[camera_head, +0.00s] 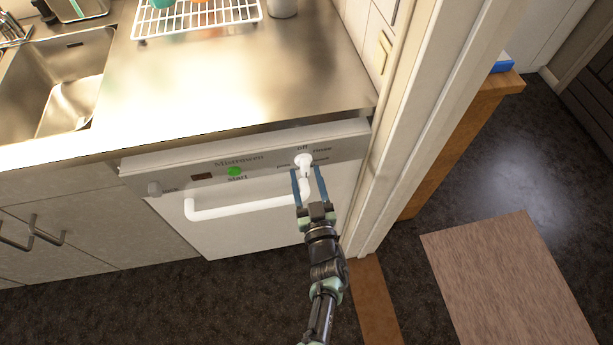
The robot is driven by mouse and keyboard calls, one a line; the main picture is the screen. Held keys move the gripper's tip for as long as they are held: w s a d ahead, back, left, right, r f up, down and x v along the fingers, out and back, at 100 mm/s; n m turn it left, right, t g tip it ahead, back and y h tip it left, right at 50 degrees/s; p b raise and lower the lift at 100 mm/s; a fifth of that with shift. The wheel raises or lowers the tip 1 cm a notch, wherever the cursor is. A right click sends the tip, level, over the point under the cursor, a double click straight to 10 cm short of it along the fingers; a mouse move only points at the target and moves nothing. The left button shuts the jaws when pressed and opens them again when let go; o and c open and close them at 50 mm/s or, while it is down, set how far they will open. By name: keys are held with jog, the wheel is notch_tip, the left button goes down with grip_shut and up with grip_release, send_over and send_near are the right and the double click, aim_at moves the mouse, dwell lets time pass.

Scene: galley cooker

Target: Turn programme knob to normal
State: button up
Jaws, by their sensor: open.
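The programme knob (304,160) is a white round knob at the right end of the dishwasher's control panel (222,164). The words "off" above it and "rinse" to its right can be read; other labels near it are partly hidden or too small to read. My gripper (309,172) is open, its two blue fingers pointing up at the knob. The fingertips lie just below and to either side of it in the picture. I cannot tell whether they touch it. The knob's lower part lies between the fingers, and its exact pointer direction is unclear.
A white bar handle (235,209) crosses the dishwasher door below the panel. A green start button (235,171) and a grey latch knob (154,189) sit further left. The steel worktop (230,85) overhangs above, and a white door frame (413,130) stands close on the right.

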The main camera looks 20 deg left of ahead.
jog(key=p+v, duration=0.4)
jog(key=v, duration=0.9)
